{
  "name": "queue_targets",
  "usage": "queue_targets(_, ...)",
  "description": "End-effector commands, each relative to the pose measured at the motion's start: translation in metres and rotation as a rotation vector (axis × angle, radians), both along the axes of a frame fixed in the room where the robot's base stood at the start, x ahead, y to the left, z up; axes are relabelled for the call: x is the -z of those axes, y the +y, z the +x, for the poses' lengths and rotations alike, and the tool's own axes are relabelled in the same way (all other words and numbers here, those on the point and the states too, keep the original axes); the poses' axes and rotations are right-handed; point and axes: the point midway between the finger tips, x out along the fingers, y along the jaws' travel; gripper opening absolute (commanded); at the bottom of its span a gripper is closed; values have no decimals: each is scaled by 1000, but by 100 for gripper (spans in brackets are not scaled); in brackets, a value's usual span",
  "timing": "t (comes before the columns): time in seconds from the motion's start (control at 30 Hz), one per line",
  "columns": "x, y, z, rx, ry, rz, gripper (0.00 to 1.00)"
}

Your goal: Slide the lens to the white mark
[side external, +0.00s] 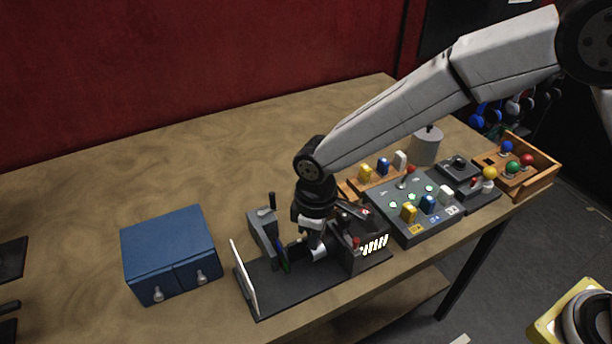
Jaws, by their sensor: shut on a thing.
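A dark base (290,290) lies along the table's front edge, with an upright white panel (243,277) at its left end. A thin dark upright piece with a bluish-green edge (283,259), which looks like the lens, stands on the base between the white panel and my gripper. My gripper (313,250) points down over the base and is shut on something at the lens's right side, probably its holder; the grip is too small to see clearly. I cannot make out a separate white mark on the base.
A black box with glowing slits (374,245) stands at the base's right end. A grey stand with a lever (265,225) is behind the base. A blue two-door cabinet (170,252) sits to the left. A button panel (415,205) and a wooden tray (530,178) are to the right.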

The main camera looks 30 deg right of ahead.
Motion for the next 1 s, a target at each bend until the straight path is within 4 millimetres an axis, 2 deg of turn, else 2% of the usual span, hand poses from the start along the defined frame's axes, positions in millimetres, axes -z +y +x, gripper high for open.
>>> queue_targets(0.4,-1,1,1,0,-4,3,0)
queue_targets(0.63,-1,18,1,-2,-4,2,0)
queue_targets(0.9,-2,19,1,0,-2,1,0)
queue_targets(0.93,-2,19,1,0,-2,1,24)
queue_targets(1.0,-2,19,1,0,-2,1,46)
